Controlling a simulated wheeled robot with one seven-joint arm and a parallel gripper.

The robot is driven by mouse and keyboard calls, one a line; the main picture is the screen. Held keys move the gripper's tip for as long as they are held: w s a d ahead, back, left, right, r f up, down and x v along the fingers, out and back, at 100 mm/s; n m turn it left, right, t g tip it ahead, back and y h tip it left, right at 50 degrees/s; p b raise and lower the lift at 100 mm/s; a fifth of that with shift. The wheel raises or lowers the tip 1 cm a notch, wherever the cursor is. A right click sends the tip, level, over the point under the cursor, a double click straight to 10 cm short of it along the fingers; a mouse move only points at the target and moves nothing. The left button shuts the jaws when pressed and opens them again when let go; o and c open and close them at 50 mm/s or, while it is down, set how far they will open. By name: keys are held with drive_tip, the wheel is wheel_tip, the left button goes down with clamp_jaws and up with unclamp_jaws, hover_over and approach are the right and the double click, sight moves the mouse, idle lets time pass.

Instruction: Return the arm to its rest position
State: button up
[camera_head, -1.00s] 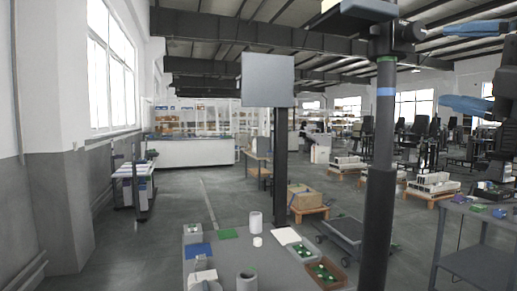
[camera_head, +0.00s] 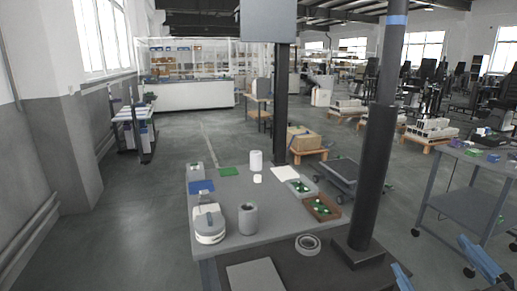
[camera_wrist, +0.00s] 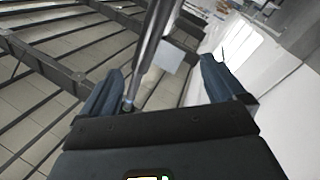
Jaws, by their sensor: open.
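My gripper (camera_head: 430,253) is at the lower right of the head view, where its two blue fingers are spread apart and partly cut off by the frame edge. In the wrist view my gripper (camera_wrist: 168,88) is open, with nothing between its fingers. Behind the fingers the wrist view shows ceiling beams, a pole and a bright window, tilted. Most of my arm is out of view.
A grey table (camera_head: 262,205) ahead holds a white cylinder (camera_head: 256,160), a grey cup (camera_head: 248,218), a grey-white device (camera_head: 208,224) and a brown tray (camera_head: 322,208). A dark column (camera_head: 370,190) stands right of it. Another table (camera_head: 470,185) is farther right. Floor at left is clear.

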drive_tip(key=s+a+f+m+g, duration=0.2)
drive_tip(key=s+a+f+m, duration=0.15)
drive_tip(key=s+f, duration=0.8)
drive_tip(key=s+m+g, duration=0.2)
drive_tip(key=s, duration=1.7)
drive_tip(key=shift+s+a+f+m, duration=0.15)
drive_tip(key=shift+s+f+m, duration=0.2)
drive_tip(key=shift+s, duration=0.05)
